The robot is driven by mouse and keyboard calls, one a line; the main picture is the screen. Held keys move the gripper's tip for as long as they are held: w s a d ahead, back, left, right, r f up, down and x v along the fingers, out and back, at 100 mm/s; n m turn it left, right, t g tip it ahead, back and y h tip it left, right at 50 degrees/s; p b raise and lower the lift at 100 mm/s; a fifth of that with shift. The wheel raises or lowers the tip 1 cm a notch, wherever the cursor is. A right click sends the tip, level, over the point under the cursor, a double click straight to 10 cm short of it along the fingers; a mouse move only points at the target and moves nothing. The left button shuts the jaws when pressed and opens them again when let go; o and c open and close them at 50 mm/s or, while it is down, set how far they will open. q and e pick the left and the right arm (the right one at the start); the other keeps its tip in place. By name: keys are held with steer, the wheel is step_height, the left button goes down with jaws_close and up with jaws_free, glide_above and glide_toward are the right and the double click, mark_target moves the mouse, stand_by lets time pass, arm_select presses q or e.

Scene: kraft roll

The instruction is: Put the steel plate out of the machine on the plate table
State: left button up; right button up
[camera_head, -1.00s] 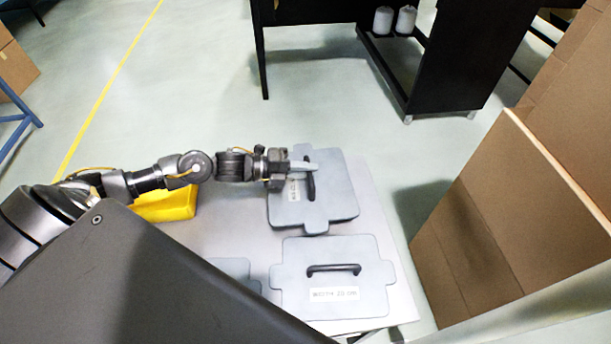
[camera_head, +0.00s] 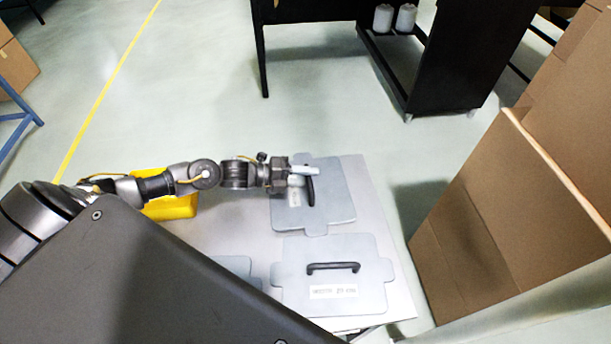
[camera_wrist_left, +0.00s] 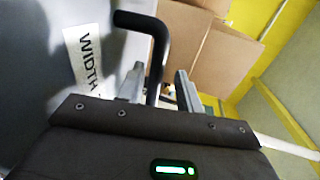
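A grey steel plate (camera_head: 335,213) with edge tabs, a white label and a black handle (camera_head: 311,191) lies at the far part of the plate table (camera_head: 376,200), seemingly flat on it. My left gripper (camera_head: 306,170) is over this plate at its handle. In the left wrist view the handle (camera_wrist_left: 157,45) stands between the two fingers of my left gripper (camera_wrist_left: 160,85), which are apart with a gap beside it. The plate and its "WIDTH" label (camera_wrist_left: 88,58) fill the left of that view. My right gripper is not in view.
A second grey plate (camera_head: 365,290) with a black handle lies nearer on the table. Part of a third (camera_head: 236,265) shows beside my dark body. A yellow object (camera_head: 172,207) is under my left arm. Cardboard (camera_head: 485,225) stands right; a black frame (camera_head: 450,60) stands behind.

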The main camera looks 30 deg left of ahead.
arm_select(q)
steer(key=shift+a, duration=0.15)
steer(key=b+v, duration=0.2)
steer(key=v, duration=0.8)
steer(key=shift+s+f, duration=0.1)
steer(key=shift+s, duration=0.1)
steer(key=shift+v, duration=0.8)
steer(key=shift+r, duration=0.3)
